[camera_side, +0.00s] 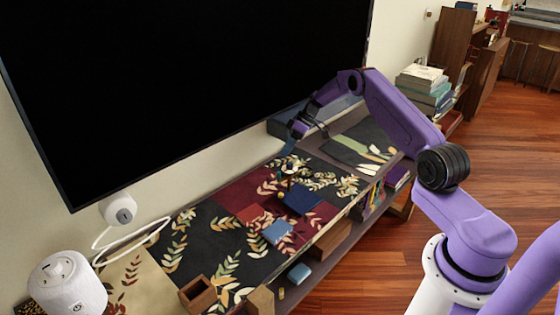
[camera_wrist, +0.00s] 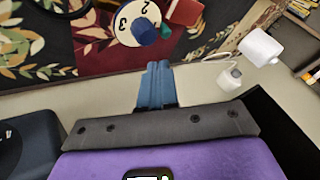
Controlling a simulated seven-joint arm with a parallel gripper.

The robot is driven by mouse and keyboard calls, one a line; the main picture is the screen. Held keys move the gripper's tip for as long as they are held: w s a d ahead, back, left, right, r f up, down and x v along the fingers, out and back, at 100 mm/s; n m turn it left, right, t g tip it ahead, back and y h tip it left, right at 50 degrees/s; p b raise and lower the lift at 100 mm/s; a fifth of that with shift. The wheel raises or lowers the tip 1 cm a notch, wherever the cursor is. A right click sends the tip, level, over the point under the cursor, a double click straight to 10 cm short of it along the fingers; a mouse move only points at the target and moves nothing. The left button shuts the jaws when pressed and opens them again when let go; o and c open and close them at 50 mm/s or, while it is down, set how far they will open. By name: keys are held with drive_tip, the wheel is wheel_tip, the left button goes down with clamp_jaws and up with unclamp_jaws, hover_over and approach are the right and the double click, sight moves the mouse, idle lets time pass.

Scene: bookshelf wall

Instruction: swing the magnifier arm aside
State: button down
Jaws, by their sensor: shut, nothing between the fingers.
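My gripper (camera_side: 288,148) is shut and empty, and hangs over the far part of the patterned shelf top. Its blue fingers also show in the wrist view (camera_wrist: 154,86), pressed together. Just below it in the side view stands a small cluttered device (camera_side: 290,172); I cannot make out a magnifier arm in it. In the wrist view a pale round disc (camera_wrist: 124,24) with the numbers 2 and 3 carries a blue knob, ahead of the fingertips. A dark curved ring (camera_wrist: 58,10) at the top left may be the magnifier; I cannot tell.
A dark blue block (camera_side: 301,200), a red block (camera_side: 250,214) and a light blue block (camera_side: 278,232) lie nearby on the shelf top. A wooden box (camera_side: 198,294) stands at the near end. A large black screen (camera_side: 180,80) hangs behind.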

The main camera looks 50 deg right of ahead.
drive_tip(key=v, duration=1.1)
drive_tip(key=s+d+f+n+h, duration=0.1)
drive_tip(key=s+d+f+h, duration=0.4)
drive_tip(key=d, duration=0.3)
drive_tip(key=s+d+f+n+h, duration=0.1)
drive_tip(key=s+d+f+h, duration=0.3)
drive_tip(key=d+h, duration=0.25)
drive_tip(key=s+a+n+t+y, duration=0.2)
drive_tip(key=a+n+y, duration=0.15)
drive_tip(key=a, duration=0.45)
drive_tip(key=s+a+n+t+y, duration=0.2)
drive_tip(key=a+n+y, duration=0.15)
drive_tip(key=a, duration=0.45)
drive_tip(key=shift+y, duration=0.45)
drive_tip(key=x, duration=1)
drive_tip(key=shift+w+a, duration=0.15)
drive_tip(key=shift+w, duration=0.1)
drive_tip(key=shift+w+d+r, duration=0.1)
drive_tip(key=shift+w+d, duration=0.05)
drive_tip(key=shift+w, duration=0.35)
drive_tip(key=shift+w+d+r, duration=0.1)
drive_tip(key=shift+w+d, duration=0.05)
drive_tip(key=shift+w, duration=0.4)
drive_tip(key=shift+w+d, duration=0.2)
drive_tip(key=shift+w, duration=0.55)
drive_tip(key=shift+w, duration=0.1)
